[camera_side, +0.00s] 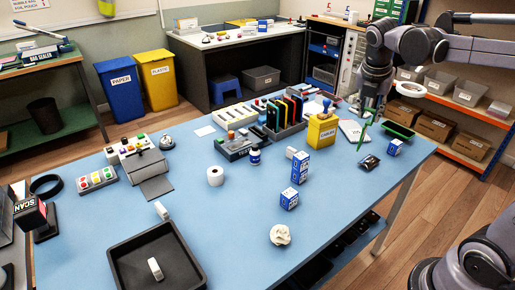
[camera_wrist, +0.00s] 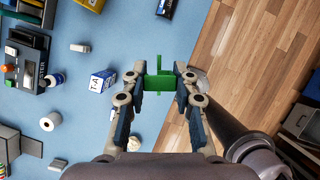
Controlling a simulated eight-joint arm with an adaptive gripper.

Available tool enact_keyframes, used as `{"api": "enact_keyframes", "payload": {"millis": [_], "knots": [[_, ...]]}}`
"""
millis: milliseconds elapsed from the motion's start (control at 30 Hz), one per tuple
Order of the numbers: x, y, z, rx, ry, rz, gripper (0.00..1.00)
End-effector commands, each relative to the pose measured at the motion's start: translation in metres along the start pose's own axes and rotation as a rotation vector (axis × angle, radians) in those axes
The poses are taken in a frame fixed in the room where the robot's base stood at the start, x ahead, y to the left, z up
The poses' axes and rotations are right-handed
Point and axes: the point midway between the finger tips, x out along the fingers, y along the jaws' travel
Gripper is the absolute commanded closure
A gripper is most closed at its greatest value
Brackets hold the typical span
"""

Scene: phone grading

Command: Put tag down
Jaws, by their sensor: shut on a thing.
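A green tag (camera_wrist: 160,83) is held between the two fingers of my gripper (camera_wrist: 159,75) in the wrist view. My gripper (camera_side: 369,108) is shut on it, and the tag (camera_side: 366,128) hangs below the fingers in the side view, seen as a thin green strip. It is above the right end of the blue table (camera_side: 230,225), apart from the surface as far as I can tell. In the wrist view the table edge passes beneath it, with wooden floor to the right.
A black tray (camera_side: 155,262) is at the front left.

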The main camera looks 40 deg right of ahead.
Motion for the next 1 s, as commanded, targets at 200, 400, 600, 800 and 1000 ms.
{"api": "enact_keyframes", "payload": {"millis": [200,400,600,800,1000], "knots": [[-0.020,0.078,-0.041,-0.141,-0.001,0.053,0.89],[-0.043,0.145,-0.098,-0.273,-0.003,0.103,0.89],[-0.060,0.186,-0.150,-0.365,-0.006,0.138,0.89],[-0.072,0.208,-0.186,-0.425,-0.009,0.159,0.89],[-0.054,0.211,-0.199,-0.430,-0.009,0.162,0.89]]}}
